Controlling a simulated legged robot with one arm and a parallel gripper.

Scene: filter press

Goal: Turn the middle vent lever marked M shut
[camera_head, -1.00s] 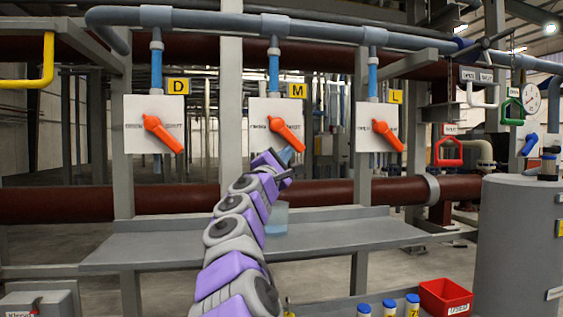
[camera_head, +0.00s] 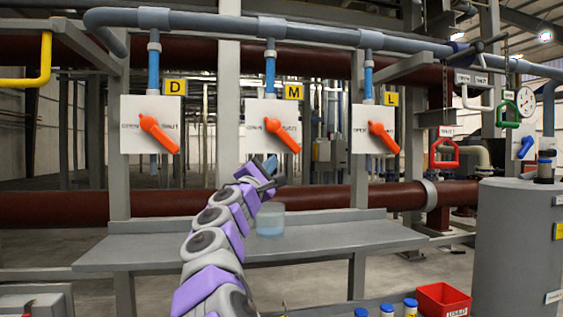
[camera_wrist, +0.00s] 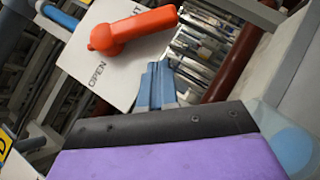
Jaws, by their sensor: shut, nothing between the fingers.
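The middle vent lever (camera_head: 282,135) is orange and sits on a white plate (camera_head: 258,145) below the yellow M sign (camera_head: 293,92). It slants down to the right from its pivot. In the wrist view the orange lever (camera_wrist: 133,28) lies above my fingers, on a white plate (camera_wrist: 85,60) with the word OPEN readable; the second word is partly hidden by the lever. My gripper (camera_head: 271,164) is just below the M plate, apart from the lever. Its blue fingers (camera_wrist: 156,80) are shut together and empty.
Similar orange levers stand at D (camera_head: 159,134) on the left and L (camera_head: 383,137) on the right. A grey shelf (camera_head: 330,240) runs below, with a translucent bluish container (camera_head: 270,222) on it. A dark red pipe (camera_head: 320,197) crosses behind.

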